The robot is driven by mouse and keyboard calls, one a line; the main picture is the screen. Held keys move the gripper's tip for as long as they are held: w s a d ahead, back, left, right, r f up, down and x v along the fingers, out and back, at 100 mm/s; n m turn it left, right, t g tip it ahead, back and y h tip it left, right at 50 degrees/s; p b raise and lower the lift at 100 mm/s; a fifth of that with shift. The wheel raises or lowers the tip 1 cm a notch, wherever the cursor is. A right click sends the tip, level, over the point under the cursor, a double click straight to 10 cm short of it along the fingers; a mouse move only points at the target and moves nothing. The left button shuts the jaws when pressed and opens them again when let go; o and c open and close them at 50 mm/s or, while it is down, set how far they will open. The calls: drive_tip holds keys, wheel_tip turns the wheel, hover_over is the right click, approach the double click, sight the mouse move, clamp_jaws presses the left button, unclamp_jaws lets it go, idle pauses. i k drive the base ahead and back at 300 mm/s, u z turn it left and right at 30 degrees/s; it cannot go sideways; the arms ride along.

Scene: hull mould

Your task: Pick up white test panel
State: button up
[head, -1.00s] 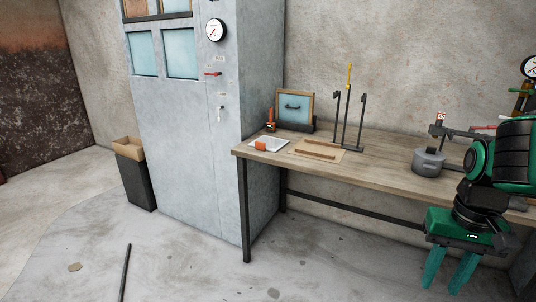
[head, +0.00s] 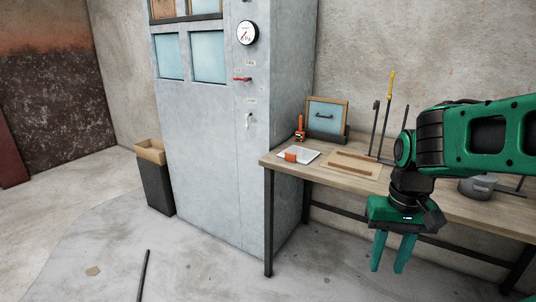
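A wooden board (head: 366,169) lies right of the white piece. A framed blue panel (head: 326,117) and an orange tool (head: 300,128) stand behind it. Upright rods and a grey pot (head: 476,188) are farther right. A grey cabinet (head: 205,130) adjoins the bench's left end. A dark bin (head: 156,182) stands left.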

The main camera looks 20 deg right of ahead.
sight(299, 151)
drive_tip(key=z, duration=0.05)
drive_tip(key=i, duration=0.7)
drive_tip(key=z, duration=0.65)
drive_tip(key=i, duration=0.5)
drive_tip(key=z, duration=0.45)
